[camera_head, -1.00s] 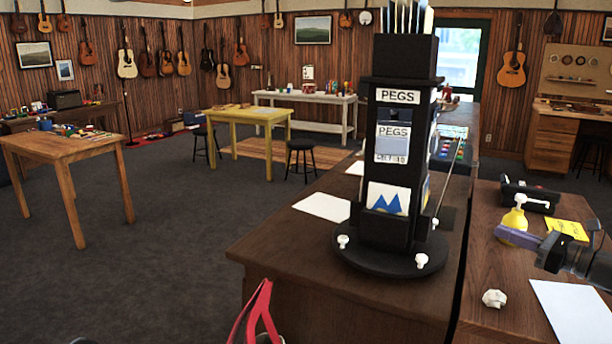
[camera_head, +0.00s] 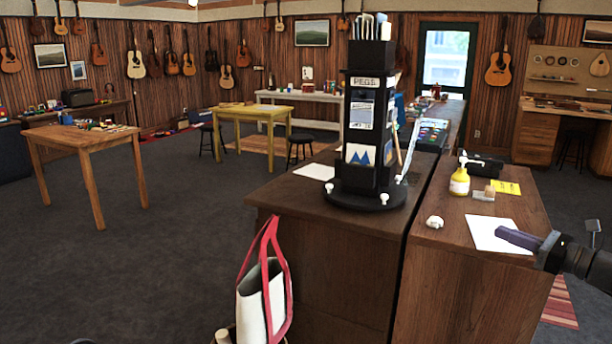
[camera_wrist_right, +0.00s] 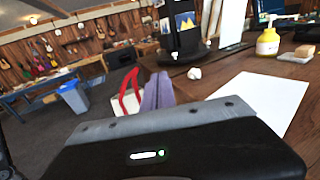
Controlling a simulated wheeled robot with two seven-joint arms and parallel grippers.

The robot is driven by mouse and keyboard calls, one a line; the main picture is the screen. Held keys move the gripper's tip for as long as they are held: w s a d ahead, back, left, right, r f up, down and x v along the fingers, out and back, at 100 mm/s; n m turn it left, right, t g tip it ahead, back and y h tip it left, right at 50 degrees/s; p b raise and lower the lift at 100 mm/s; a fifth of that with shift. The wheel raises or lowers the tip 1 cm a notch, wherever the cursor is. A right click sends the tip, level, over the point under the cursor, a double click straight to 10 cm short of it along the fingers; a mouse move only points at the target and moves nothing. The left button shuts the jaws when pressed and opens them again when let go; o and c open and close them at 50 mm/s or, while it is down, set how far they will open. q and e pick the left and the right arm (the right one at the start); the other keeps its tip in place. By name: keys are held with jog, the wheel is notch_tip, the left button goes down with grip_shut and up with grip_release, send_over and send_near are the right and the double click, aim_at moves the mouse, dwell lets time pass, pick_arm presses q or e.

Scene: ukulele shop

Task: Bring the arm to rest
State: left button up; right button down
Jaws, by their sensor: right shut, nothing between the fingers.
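My right gripper (camera_head: 520,240) comes in from the right edge in the head view. Its purple fingers are shut with nothing between them, above the front right of the dark brown counter, by a white sheet of paper (camera_head: 492,234). In the right wrist view the shut fingers (camera_wrist_right: 157,92) point away from the camera, with the paper to their right. My left gripper does not show in the head view.
A black PEGS stand (camera_head: 369,130) is on the counter (camera_head: 322,213). A yellow bottle (camera_head: 460,182), a yellow note (camera_head: 506,187) and a crumpled white lump (camera_head: 435,222) lie near the gripper. A white tote bag (camera_head: 252,300) with red straps hangs at the counter's side.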

jog(key=w+d+f+n+g+h, duration=0.2)
jog(key=f+h, duration=0.5)
jog(key=f, duration=1.4)
jog(key=s+a+f+n+g+h, duration=0.1)
jog(key=s+a+f+n+g, duration=0.2)
jog(key=a+f, duration=0.6)
jog(key=s+a+f+n+g, duration=0.2)
jog(key=s+a+f+n, duration=0.25)
jog(key=f, duration=0.85)
jog(key=s+a+f+n+g, duration=0.2)
jog(key=s+a+f+n, duration=0.3)
jog(key=s+a, duration=0.35)
jog(key=s+a+f+n+g, duration=0.1)
jog(key=s+a+f+n, duration=0.45)
jog(key=s+a, duration=0.3)
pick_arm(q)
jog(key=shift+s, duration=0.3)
pick_arm(e)
jog(key=s+a+n+g, duration=0.1)
jog(key=s+a+n, duration=0.2)
jog(key=s+a, duration=0.3)
jog(key=s+a+r+n+g, duration=0.1)
jog(key=s+a, duration=0.5)
jog(key=s, duration=0.7)
jog(key=shift+a+r+n+g+y, duration=0.2)
jog(key=shift+a+n+g+y, duration=0.2)
jog(key=shift+n+g, duration=0.55)
